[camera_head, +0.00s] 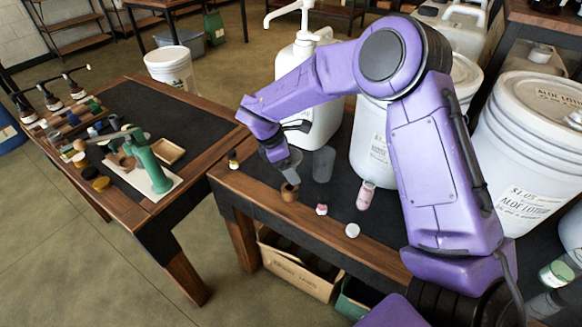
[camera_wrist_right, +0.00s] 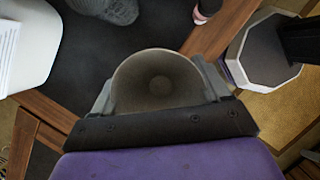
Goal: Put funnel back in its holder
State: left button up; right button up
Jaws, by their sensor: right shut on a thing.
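The funnel (camera_wrist_right: 158,80) is a grey-brown cone. In the wrist view I look down into its wide mouth, between the fingers of my right gripper (camera_wrist_right: 158,95). In the head view my right gripper (camera_head: 280,160) is shut on the funnel (camera_head: 291,174) over the front part of the right table. The funnel's narrow end points down, right above a small brown cup-like piece (camera_head: 289,193), which may be the holder. I cannot tell whether the tip is inside it or just above it. My left gripper is out of view.
A clear cup (camera_head: 323,164) stands close right of the funnel. A small pink bottle (camera_head: 365,195), a red-and-white piece (camera_head: 321,209) and a white cap (camera_head: 352,230) are near the front edge. A large white pump jug (camera_head: 312,95) and buckets (camera_head: 528,130) stand behind.

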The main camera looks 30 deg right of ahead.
jog(key=shift+d+f, duration=0.15)
jog(key=shift+f, duration=0.1)
jog(key=shift+f+b, duration=0.45)
jog(key=shift+f, duration=0.2)
jog(key=shift+f+b, duration=0.55)
jog(key=shift+f, duration=0.7)
jog(key=shift+b, duration=0.55)
jog(key=shift+f+b, duration=1.85)
jog(key=shift+f, duration=0.05)
jog(key=o, duration=1)
jog(key=v, duration=1)
jog(key=shift+r+b, duration=0.3)
jog(key=shift+b, duration=0.05)
